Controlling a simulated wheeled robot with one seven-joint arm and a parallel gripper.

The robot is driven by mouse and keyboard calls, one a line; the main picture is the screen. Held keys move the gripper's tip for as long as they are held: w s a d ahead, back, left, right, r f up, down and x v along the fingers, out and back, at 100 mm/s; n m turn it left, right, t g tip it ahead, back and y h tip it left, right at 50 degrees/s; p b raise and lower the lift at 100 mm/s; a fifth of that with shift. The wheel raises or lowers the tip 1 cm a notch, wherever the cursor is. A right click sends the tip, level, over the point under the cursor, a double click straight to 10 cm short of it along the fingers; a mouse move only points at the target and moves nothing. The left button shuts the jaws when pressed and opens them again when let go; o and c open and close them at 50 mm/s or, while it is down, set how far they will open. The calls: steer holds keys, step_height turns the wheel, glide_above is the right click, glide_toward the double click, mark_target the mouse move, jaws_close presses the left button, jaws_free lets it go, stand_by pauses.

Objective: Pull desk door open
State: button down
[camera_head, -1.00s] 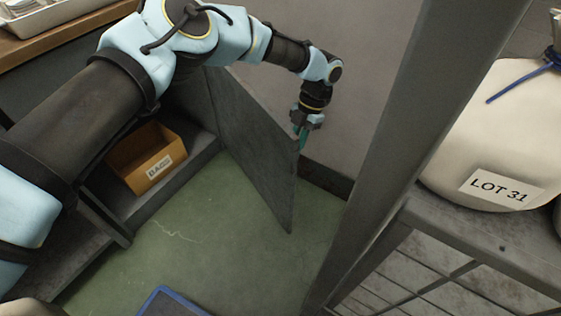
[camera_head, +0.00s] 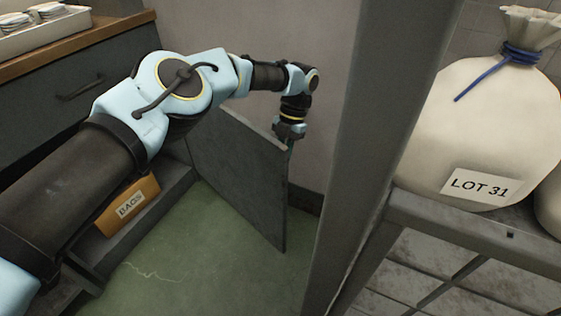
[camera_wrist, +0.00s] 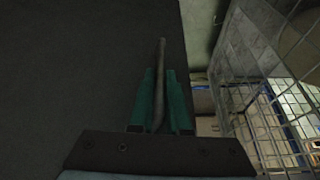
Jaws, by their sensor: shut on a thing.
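The desk door (camera_head: 240,170) is a dark grey panel standing swung out from the desk (camera_head: 85,85) in the head view. The compartment behind it is partly exposed. My gripper (camera_head: 288,134) is at the door's upper outer edge. In the wrist view my gripper's green fingers (camera_wrist: 160,100) are shut on a thin grey bar, the door handle (camera_wrist: 160,65). The dark door face (camera_wrist: 90,70) fills the left of that view. In the head view my arm hides part of the desk front and the handle cannot be made out.
An orange-brown labelled box (camera_head: 128,205) sits in the open lower compartment. A grey post (camera_head: 370,130) and a shelf with a cream sack marked LOT 31 (camera_head: 490,120) stand at right. Green floor (camera_head: 190,250) is clear below the door.

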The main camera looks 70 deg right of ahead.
steer(key=c, duration=0.9)
jaws_free()
steer(key=shift+f, duration=0.1)
steer(key=shift+v, duration=3.75)
